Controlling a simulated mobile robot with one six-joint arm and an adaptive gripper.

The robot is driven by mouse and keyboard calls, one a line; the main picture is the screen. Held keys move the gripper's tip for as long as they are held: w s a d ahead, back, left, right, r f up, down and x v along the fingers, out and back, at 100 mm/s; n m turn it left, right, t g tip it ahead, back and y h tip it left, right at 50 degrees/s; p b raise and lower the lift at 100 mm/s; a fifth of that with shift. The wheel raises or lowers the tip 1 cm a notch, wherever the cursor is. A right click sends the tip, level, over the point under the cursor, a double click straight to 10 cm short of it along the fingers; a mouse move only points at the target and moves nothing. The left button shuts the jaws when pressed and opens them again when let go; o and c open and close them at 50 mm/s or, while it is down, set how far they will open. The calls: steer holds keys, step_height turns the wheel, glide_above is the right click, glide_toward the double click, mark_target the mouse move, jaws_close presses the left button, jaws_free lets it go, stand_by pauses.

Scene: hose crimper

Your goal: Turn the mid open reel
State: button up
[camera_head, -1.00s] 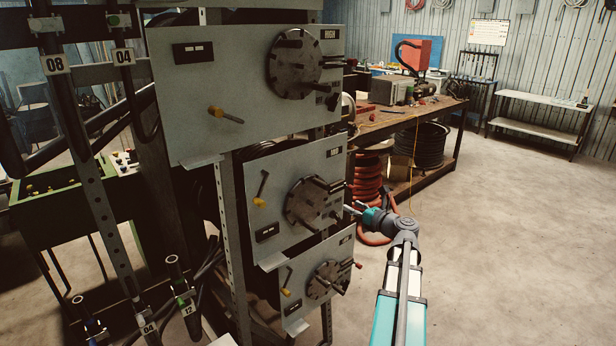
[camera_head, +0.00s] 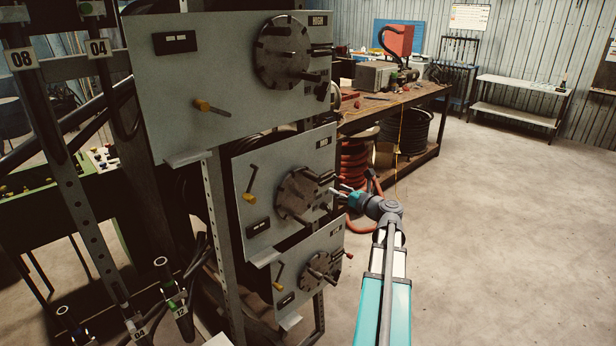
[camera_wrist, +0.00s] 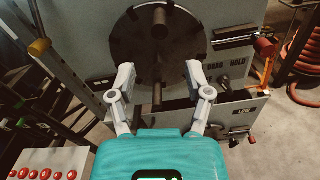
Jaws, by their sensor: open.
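The mid reel (camera_head: 291,197) is a dark round disc with pegs on the middle grey panel (camera_head: 262,222). In the wrist view the disc (camera_wrist: 128,45) fills the upper middle, with one peg (camera_wrist: 158,28) pointing toward me and another peg (camera_wrist: 158,96) lower down. My gripper (camera_wrist: 159,76) is open, with a finger on each side of the disc's middle. The lower peg shows between the fingers; I cannot tell whether they touch it. In the head view my gripper (camera_head: 334,190) is at the right edge of the mid panel, beside the reel's pegs.
The high reel (camera_head: 283,52) is above and the low reel (camera_head: 319,270) below, each with protruding pegs. A yellow-tipped lever (camera_head: 251,183) is left of the mid reel. A workbench (camera_head: 400,108) stands behind. The floor (camera_head: 480,230) at right is clear.

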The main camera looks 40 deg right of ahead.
mark_target(305, 173)
steer(key=w, duration=0.9)
steer(key=w+a, duration=0.1)
steer(key=w, duration=0.3)
steer(key=shift+w, duration=0.2)
jaws_close()
